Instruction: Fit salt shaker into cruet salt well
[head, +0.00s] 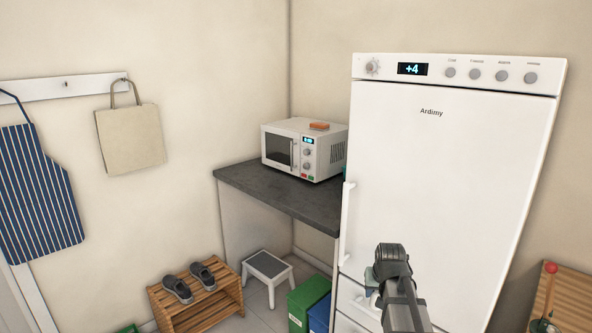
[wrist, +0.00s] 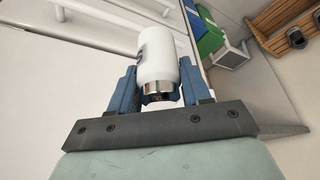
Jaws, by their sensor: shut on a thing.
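A white salt shaker (wrist: 156,58) with a shiny metal cap sits between the blue fingers of my gripper (wrist: 160,70) in the wrist view. My gripper is shut on it. The cap end points toward my palm, and a dark mark shows on the shaker's left side. In the head view my arm's end is in front of the fridge's lower part, and the shaker cannot be made out there. A red knob on a thin post (head: 550,285) stands at the lower right; it may be the cruet's handle. No salt well can be made out.
A white fridge (head: 445,170) fills the right of the head view. A dark counter (head: 290,196) carries a microwave (head: 303,148). Below are a step stool (head: 268,265), a green bin (head: 308,300) and a shoe rack (head: 200,310). A wooden surface (head: 575,300) is at the right edge.

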